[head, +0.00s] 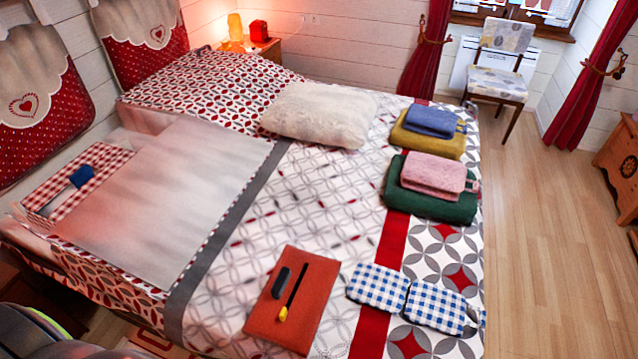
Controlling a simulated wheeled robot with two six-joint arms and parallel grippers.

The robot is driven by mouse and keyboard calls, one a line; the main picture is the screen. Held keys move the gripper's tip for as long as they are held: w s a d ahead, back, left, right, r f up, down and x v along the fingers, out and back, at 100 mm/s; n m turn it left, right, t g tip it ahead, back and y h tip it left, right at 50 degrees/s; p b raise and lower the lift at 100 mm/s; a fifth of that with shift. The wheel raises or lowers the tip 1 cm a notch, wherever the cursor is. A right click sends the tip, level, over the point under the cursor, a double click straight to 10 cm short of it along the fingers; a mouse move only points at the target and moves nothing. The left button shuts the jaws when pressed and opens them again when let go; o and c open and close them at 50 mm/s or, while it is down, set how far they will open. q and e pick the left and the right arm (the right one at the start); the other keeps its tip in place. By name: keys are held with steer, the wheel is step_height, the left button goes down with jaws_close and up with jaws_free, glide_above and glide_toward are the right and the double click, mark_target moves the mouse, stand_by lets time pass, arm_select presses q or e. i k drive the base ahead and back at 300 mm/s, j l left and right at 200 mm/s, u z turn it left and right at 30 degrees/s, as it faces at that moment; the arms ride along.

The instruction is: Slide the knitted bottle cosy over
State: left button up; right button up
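I cannot tell for certain which thing is the knitted bottle cosy, and I see no clear bottle. A pink textile piece (438,174) with a small loop at its right end lies on a folded green cloth (440,208) on the bed's right side. Behind it, a blue textile piece (432,121) lies on a folded mustard cloth (428,142). A small dark blue item (81,176) lies on a red gingham cloth (62,205) at the left. Neither of my grippers is in view.
An orange-red mat (318,300) near the bed's front edge holds a black oblong item (281,282) and a yellow-tipped black tool (293,292). Two joined blue gingham pads (378,287) lie right of it. A fluffy cushion (318,115) lies behind. The patterned bed middle is clear.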

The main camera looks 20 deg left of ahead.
mark_target(301, 281)
steer(key=u, duration=0.85)
